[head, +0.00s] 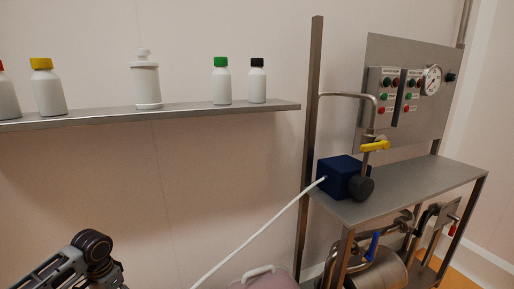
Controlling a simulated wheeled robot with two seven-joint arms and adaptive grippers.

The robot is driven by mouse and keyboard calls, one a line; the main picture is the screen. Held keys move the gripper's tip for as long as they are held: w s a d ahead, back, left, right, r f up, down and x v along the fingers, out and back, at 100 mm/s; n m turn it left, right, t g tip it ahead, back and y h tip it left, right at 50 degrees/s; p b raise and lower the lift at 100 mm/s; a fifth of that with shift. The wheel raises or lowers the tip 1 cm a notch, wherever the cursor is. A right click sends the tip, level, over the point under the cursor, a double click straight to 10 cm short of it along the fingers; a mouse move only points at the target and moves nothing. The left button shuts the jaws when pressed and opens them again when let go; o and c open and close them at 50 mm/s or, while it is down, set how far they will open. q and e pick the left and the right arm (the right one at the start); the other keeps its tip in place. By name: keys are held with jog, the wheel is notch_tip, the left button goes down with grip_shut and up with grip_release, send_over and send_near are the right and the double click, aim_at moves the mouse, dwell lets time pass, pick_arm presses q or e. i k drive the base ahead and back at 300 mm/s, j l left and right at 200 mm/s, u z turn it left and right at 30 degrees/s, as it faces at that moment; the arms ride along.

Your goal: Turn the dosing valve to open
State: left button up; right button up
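A valve with a yellow lever (375,146) sits on the steel pipe above the bench; its lever lies about level, across the upright pipe. A second valve with a blue lever (373,247) is on the pipework below the bench, with its lever tilted upright. A red-tipped handle (453,230) shows at the lower right. No readable label tells which one is the dosing valve. Part of my arm shows at the lower left, far from all these valves. No fingertips of either gripper are in view.
A steel bench (425,182) carries a dark blue pump box (338,174) with a white hose running down left. Behind it a panel (395,55) holds switch boxes and a gauge (431,80). A wall shelf (200,112) holds several bottles and a white jar (146,82).

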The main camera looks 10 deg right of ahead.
aim_at(384, 145)
jog(key=z, duration=1.25)
